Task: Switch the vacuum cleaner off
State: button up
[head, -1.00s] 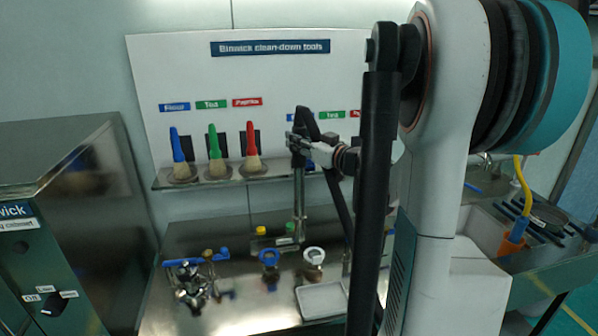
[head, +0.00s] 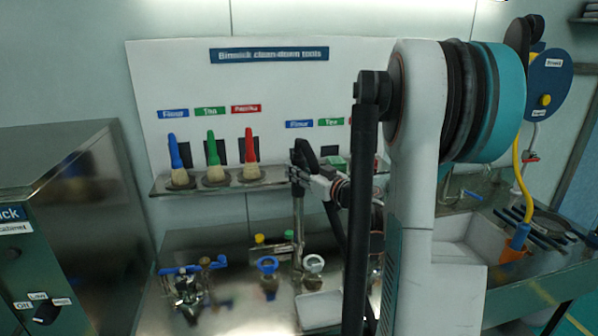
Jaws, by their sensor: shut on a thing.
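No thing in view is clearly marked as the vacuum cleaner. A dark steel cabinet (head: 75,160) at the left carries a black rotary knob (head: 45,313), with small labels around it that include OFF and Low. The knob's exact setting is too small to tell. My gripper (head: 297,178) is near the middle of the head view, above the bench and in front of the shelf, well right of the cabinet. It is shut on a slim metal rod-like thing (head: 298,215) hanging down from it. My arm hides part of the scene on the right.
Blue, green and red-handled brushes (head: 212,150) stand on a wall shelf (head: 215,185). The steel bench (head: 235,312) holds blue-handled metal parts (head: 190,270), a blue ring (head: 268,265), a white ring (head: 314,263) and a tray (head: 318,308). A yellow hose (head: 522,180) and a blue disc (head: 548,85) are at the right.

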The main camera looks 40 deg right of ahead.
jog(key=o, duration=1.1)
jog(key=shift+c, duration=0.2)
jog(key=shift+s+r, duration=0.15)
jog(key=s+p, duration=0.1)
jog(key=s, duration=1)
jog(key=shift+s+a, duration=0.2)
jog(key=shift+s, duration=0.2)
